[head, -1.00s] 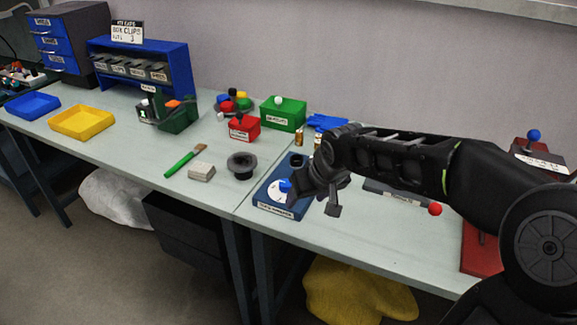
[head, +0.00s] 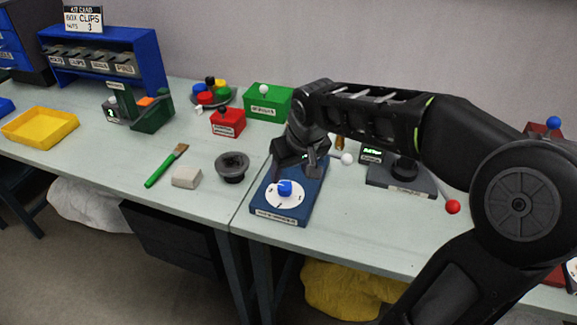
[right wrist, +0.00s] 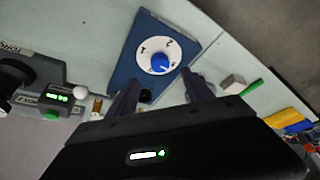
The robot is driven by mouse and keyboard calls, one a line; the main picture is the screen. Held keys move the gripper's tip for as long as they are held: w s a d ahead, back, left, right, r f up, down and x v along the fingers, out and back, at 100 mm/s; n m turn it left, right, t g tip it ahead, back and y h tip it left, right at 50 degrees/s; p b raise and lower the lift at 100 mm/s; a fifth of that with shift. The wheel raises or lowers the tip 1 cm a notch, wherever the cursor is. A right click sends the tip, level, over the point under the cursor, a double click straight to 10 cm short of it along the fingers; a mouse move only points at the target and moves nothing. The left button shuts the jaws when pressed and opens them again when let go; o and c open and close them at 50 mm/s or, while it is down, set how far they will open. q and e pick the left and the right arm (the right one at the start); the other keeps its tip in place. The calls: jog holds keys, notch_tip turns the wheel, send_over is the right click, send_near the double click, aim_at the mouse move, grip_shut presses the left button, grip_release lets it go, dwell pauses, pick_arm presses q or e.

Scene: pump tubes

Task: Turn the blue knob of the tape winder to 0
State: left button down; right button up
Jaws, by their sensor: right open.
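The tape winder is a blue box (head: 263,207) near the table's front edge, with a white dial (head: 294,201) and a blue knob (head: 285,187) on top. In the right wrist view the knob (right wrist: 159,62) sits at the dial's lower part, with marks such as 1 and 2 beside it; which mark it points to is unclear. My right gripper (head: 294,166) is open and empty above the winder's back part. In the right wrist view its fingers (right wrist: 161,97) spread on either side below the knob, apart from it. My left gripper is out of view.
A dark round cup (head: 232,167), a grey block (head: 186,177) and a green-handled brush (head: 165,166) lie left of the winder. A red box (head: 228,123) and a green box (head: 268,102) stand behind. A grey device (head: 400,182) with a red-balled lever (head: 452,207) is at the right.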

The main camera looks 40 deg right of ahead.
aim_at(285, 186)
jog(key=x, duration=0.8)
jog(key=shift+p, duration=0.3)
grip_shut()
jog(key=c, duration=0.7)
grip_release()
grip_shut()
jog(key=shift+r, duration=0.1)
